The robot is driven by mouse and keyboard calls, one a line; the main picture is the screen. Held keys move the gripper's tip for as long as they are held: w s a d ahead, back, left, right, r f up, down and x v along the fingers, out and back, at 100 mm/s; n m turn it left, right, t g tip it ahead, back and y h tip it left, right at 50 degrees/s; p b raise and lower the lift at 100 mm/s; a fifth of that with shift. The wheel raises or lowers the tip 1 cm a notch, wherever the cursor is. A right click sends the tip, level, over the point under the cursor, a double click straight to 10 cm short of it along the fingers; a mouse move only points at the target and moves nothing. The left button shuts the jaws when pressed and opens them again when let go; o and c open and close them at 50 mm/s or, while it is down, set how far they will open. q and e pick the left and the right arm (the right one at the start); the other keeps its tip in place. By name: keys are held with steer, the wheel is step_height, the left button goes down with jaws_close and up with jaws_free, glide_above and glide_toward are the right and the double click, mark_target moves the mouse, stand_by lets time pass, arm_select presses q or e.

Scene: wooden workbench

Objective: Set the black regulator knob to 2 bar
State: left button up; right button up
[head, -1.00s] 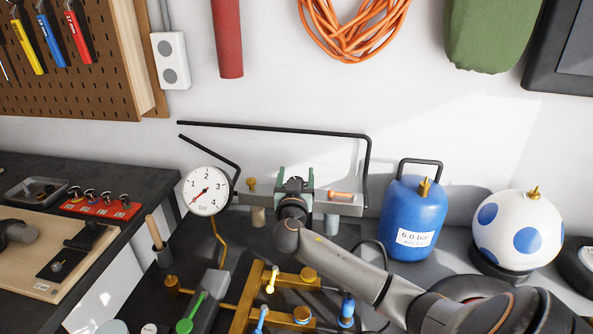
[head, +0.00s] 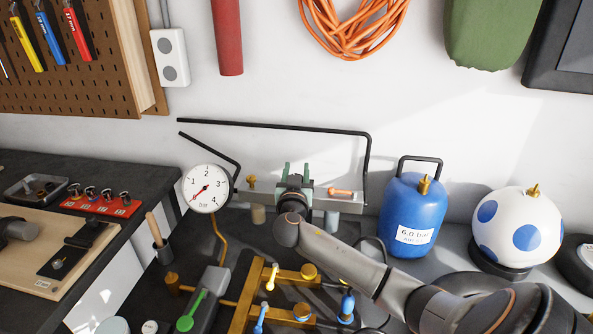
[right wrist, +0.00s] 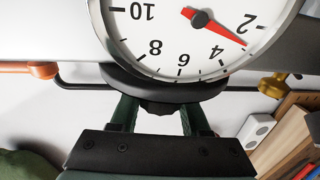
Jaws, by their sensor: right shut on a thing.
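The black regulator knob (right wrist: 163,86) shows in the right wrist view, below a large white gauge dial (right wrist: 180,35). My right gripper (right wrist: 160,112) has its dark green fingers on either side of the knob, shut on it. In the head view the right gripper (head: 296,172) is at the grey regulator bar (head: 347,204); its wrist hides most of the knob. The large dial's red needle lies between 2 and 4. The round bar gauge (head: 206,189) at the left has its red needle pointing lower left, below the 1. My left gripper is not in view.
A blue tank (head: 411,215) marked 6.0 bar and a white ball with blue spots (head: 518,229) stand at the right. Brass pipework (head: 247,305) with coloured valves lies in front. A black pipe (head: 270,127) runs above the regulator along the wall.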

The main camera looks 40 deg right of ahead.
jaws_close()
steer(key=shift+f, duration=0.1)
steer(key=shift+f+n+t+y+b, duration=0.15)
steer(key=shift+n+t+y+b, duration=0.55)
steer(key=shift+y, duration=0.2)
steer(key=shift+w+a+n+t+y, duration=0.15)
steer(key=shift+a+n+t+y, duration=0.1)
steer(key=shift+n+t+y, duration=0.65)
steer(key=shift+w+a+r+n+t+y, duration=0.1)
steer(key=shift+a+n+t+y, duration=0.1)
steer(key=shift+n+y, duration=0.35)
steer(key=shift+w+a+r+n+t+y, duration=0.1)
steer(key=shift+n+t+y, duration=0.15)
steer(key=shift+y, duration=0.6)
